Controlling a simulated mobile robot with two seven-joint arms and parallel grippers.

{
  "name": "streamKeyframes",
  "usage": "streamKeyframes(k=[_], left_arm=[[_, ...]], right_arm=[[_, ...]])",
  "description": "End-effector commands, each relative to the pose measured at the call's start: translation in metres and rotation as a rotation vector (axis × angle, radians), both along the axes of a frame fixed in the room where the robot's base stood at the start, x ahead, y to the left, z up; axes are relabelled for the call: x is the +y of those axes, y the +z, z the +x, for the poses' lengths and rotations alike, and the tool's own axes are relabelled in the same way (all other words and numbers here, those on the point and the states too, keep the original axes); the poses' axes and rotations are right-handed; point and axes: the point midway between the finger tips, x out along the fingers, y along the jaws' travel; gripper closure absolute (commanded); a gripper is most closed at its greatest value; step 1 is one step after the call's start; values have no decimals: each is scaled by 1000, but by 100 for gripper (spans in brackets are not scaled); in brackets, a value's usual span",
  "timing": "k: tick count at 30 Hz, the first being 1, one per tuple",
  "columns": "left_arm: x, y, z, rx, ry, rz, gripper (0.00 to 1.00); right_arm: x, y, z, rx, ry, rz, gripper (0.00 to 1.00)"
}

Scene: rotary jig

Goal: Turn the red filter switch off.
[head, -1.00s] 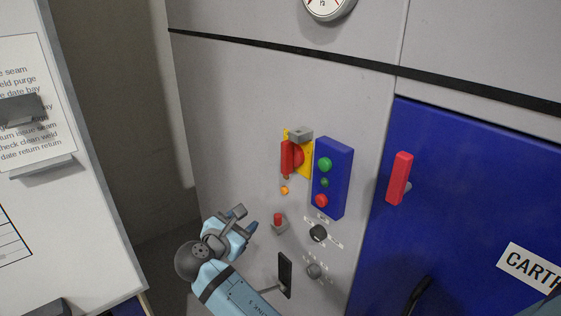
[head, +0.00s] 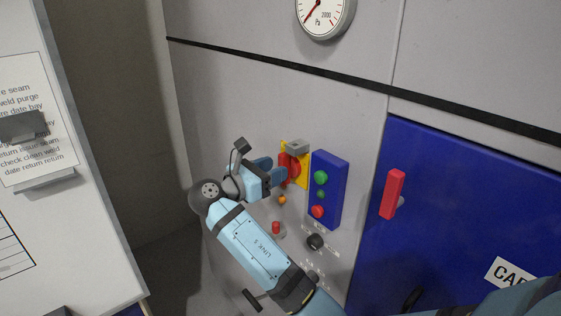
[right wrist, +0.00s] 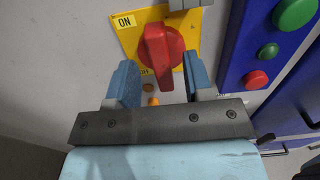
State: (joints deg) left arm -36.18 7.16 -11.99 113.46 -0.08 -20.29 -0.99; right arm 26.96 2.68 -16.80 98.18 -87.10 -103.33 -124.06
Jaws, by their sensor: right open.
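The red filter switch (head: 292,168) is a red rotary handle on a yellow plate (right wrist: 190,30) on the grey panel. In the right wrist view the red handle (right wrist: 160,50) stands close to upright. An ON label (right wrist: 124,21) is at the plate's upper left, and an OFF label, partly hidden, is lower down by the left finger. My right gripper (head: 275,171) is open at the switch. In the right wrist view its blue fingers (right wrist: 160,82) are on either side of the handle's lower part; I cannot tell whether they touch it. My left gripper is not in view.
A blue button box (head: 328,190) with green and red buttons stands out close to the right of the switch. A grey block (head: 297,146) sits above it. An orange lamp (head: 282,199), a red button (head: 276,228) and a black knob (head: 315,242) lie below. A blue door has a red handle (head: 392,194).

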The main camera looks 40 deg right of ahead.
Motion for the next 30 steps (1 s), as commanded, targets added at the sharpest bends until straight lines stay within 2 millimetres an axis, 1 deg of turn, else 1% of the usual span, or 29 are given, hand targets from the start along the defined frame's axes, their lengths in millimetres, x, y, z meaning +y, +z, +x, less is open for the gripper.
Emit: streamKeyframes(k=[1, 3, 6, 12, 16, 17, 18, 20, 21, 23, 30], left_arm=[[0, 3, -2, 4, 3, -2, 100], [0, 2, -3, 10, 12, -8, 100], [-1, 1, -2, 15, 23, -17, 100], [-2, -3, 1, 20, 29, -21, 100], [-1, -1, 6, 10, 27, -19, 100], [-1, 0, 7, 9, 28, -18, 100], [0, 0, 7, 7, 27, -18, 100], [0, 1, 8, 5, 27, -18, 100], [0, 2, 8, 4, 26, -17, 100], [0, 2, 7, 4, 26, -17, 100], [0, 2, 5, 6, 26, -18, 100]], right_arm=[[-8, 2, 0, 1, -2, -2, 53], [-16, 1, 1, 2, -1, -1, 53], [-23, 0, 2, 2, 0, -1, 53], [-28, -1, 2, 1, 1, 0, 53], [-27, -1, 2, 1, 1, 0, 53], [-27, -1, 2, 1, 1, 0, 55], [-27, -1, 2, 1, 1, 0, 65], [-27, -1, 2, 1, 1, 0, 78], [-27, -1, 2, 1, 1, 0, 88], [-27, -1, 2, 1, 1, 0, 100], [-27, -1, 2, -12, 1, 2, 100]])
